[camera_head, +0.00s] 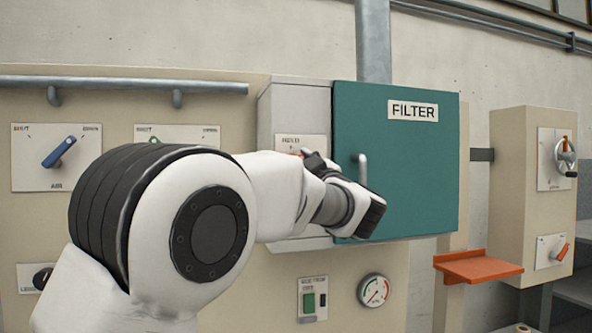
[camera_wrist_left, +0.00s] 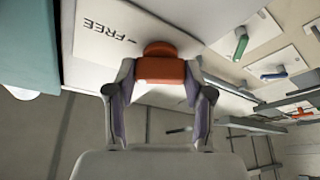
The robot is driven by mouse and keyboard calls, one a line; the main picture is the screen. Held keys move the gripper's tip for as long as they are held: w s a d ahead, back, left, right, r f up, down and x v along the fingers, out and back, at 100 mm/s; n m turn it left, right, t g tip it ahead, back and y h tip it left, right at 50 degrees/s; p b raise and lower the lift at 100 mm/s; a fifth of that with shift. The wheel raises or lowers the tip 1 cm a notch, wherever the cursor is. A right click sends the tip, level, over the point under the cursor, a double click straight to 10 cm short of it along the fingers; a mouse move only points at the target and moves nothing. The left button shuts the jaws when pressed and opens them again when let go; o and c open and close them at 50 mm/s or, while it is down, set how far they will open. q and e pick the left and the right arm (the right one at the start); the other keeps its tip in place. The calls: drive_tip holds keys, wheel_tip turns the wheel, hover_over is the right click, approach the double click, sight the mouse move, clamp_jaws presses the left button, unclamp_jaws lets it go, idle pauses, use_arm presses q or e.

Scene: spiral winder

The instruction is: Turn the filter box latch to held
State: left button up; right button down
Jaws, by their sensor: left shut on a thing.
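The wrist view shows the plate's FREE mark (camera_wrist_left: 112,32) beside the orange-red latch handle (camera_wrist_left: 165,71). My left gripper (camera_head: 308,159) is at the plate, its two fingers on either side of the handle and shut on it. In the head view my wrist and fingers hide most of the latch. Which mark the handle points at cannot be told. My right gripper is not in view.
A metal door handle (camera_head: 362,168) stands out close to my left wrist. A blue lever (camera_head: 60,150) and a green lever (camera_head: 154,140) are on the panel at left. A gauge (camera_head: 374,290) sits below the box. An orange shelf (camera_head: 478,267) juts out at right.

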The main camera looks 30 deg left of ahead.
use_arm(q)
drive_tip(key=n+g, duration=0.1)
drive_tip(key=n, duration=0.3)
drive_tip(key=n+g+h, duration=0.1)
drive_tip(key=n+g, duration=0.1)
drive_tip(key=n, duration=0.3)
drive_tip(key=n+g, duration=0.2)
drive_tip(key=n, duration=0.2)
drive_tip(key=shift+r+n+h, duration=0.3)
drive_tip(key=shift+n+h, duration=0.1)
drive_tip(key=o, duration=1.2)
drive_tip(key=shift+w, duration=0.1)
drive_tip(key=shift+c, duration=0.2)
drive_tip(key=shift+w+f, duration=0.1)
drive_tip(key=shift+w, duration=0.05)
drive_tip(key=shift+d, duration=0.1)
drive_tip(key=v, duration=1.1)
drive_tip(key=shift+d, duration=0.25)
